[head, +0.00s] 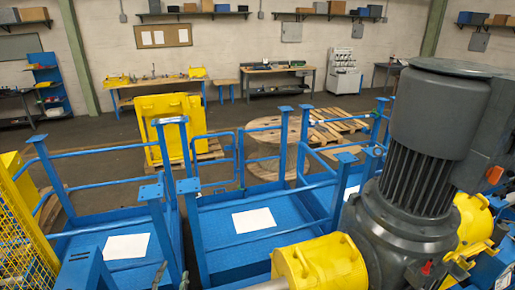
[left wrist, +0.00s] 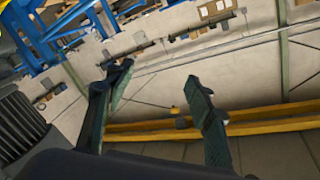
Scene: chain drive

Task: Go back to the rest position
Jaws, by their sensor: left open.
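My left gripper (left wrist: 160,80) shows in the left wrist view with its two dark fingers spread wide. Nothing is between them, and the wall and a yellow beam lie beyond. I cannot make out either gripper in the head view. A big grey motor (head: 440,130) with a finned lower part stands upright at the right of the head view, on a dark gearbox housing. A yellow cylindrical cover (head: 320,263) sits at its lower left. The edge of a dark finned body, likely the motor, shows at the left wrist view's left edge (left wrist: 18,130).
Blue railed platforms (head: 250,258) with white sheets (head: 255,220) lie in front of me. A yellow mesh guard (head: 22,235) stands at the left. Beyond are a yellow barrier (head: 168,125), a wooden spool (head: 270,135) and pallets (head: 340,122). Workbenches line the wall; floor before them looks clear.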

